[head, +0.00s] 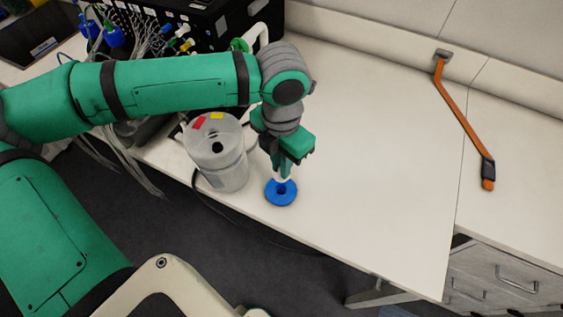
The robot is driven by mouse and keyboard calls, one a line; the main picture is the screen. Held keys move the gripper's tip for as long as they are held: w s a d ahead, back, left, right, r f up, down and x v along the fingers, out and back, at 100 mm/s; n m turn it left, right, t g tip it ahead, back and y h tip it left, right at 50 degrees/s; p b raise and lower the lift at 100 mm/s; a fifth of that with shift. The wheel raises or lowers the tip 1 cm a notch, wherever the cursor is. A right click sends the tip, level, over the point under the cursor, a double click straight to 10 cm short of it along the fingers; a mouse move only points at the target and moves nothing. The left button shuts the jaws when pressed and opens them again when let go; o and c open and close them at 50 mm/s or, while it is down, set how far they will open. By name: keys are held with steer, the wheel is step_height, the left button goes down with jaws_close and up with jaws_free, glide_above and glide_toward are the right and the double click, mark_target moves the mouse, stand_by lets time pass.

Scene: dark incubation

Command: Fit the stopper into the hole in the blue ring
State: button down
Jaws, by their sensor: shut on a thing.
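The blue ring (281,193) lies flat on the white bench near its front edge, with a dark hole in its middle. The stopper's lower end is over the back part of the ring in the picture. I cannot tell whether it touches the ring or is in line with the hole. The fingers hide the top of the stopper.
A translucent canister (217,155) with red and yellow labels stands just left of the ring. Black equipment (205,25) with cables is behind my arm. An orange bar (462,115) is at the right. The bench (370,150) is clear right of the ring.

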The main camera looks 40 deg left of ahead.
steer(key=shift+w+f, duration=0.15)
steer(key=shift+f, duration=1.3)
steer(key=shift+s+a+f, duration=0.1)
steer(key=shift+s+f, duration=0.15)
steer(key=shift+f, duration=0.8)
steer(key=shift+w, duration=0.1)
steer(key=shift+f, duration=1.5)
steer(key=c, duration=1.7)
jaws_free()
